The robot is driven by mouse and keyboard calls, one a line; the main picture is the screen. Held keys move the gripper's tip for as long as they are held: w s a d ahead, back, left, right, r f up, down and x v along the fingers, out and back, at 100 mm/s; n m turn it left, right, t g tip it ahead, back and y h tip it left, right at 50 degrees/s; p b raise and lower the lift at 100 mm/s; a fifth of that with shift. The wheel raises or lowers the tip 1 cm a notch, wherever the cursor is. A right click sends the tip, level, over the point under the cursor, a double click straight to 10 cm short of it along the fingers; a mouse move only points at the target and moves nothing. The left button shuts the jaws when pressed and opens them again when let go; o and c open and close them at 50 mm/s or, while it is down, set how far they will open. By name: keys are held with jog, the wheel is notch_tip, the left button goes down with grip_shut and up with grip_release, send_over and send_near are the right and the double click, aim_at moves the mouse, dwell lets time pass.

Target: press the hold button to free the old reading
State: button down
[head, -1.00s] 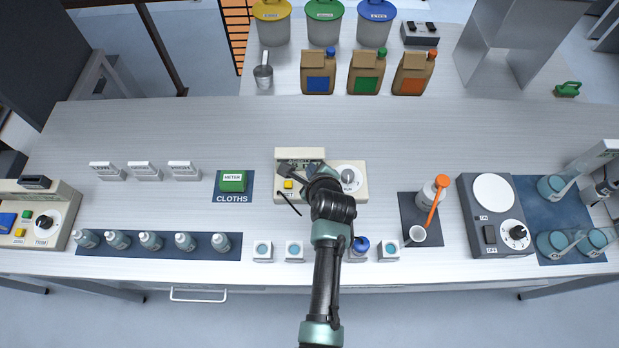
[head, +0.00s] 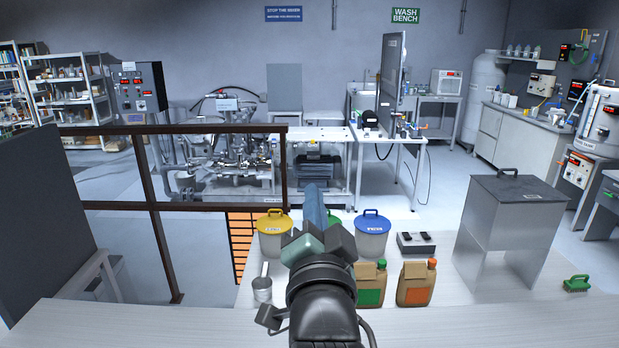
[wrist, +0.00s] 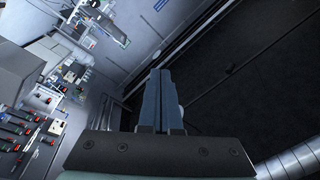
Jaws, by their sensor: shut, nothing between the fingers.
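My gripper (head: 315,195) points forward and up across the room in the head view, with its fingers together and nothing between them. In the wrist view, the two blue-grey fingers (wrist: 161,80) lie side by side, closed. I cannot make out the hold button in either current view. The bench instrument with a dial and a yellow button is out of the head view now.
The pale bench (head: 130,325) spans the bottom. Beyond my gripper stand a yellow-lidded bin (head: 273,238), a blue-lidded bin (head: 371,237), an orange-capped jug (head: 415,284) and a metal hopper (head: 510,235). A railing (head: 200,206) stands at left. Several panels and machines are farther back.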

jog(key=s+r+n+t+b, duration=0.3)
jog(key=s+r+n+t, duration=0.4)
jog(key=s+r, duration=1.1)
jog(key=shift+s+a+r+n+t+h, duration=0.35)
jog(key=shift+r+n, duration=0.55)
jog(key=shift+n, duration=0.3)
jog(key=c, duration=1.5)
grip_release()
jog(key=shift+w, duration=0.1)
jog(key=shift+c, duration=0.2)
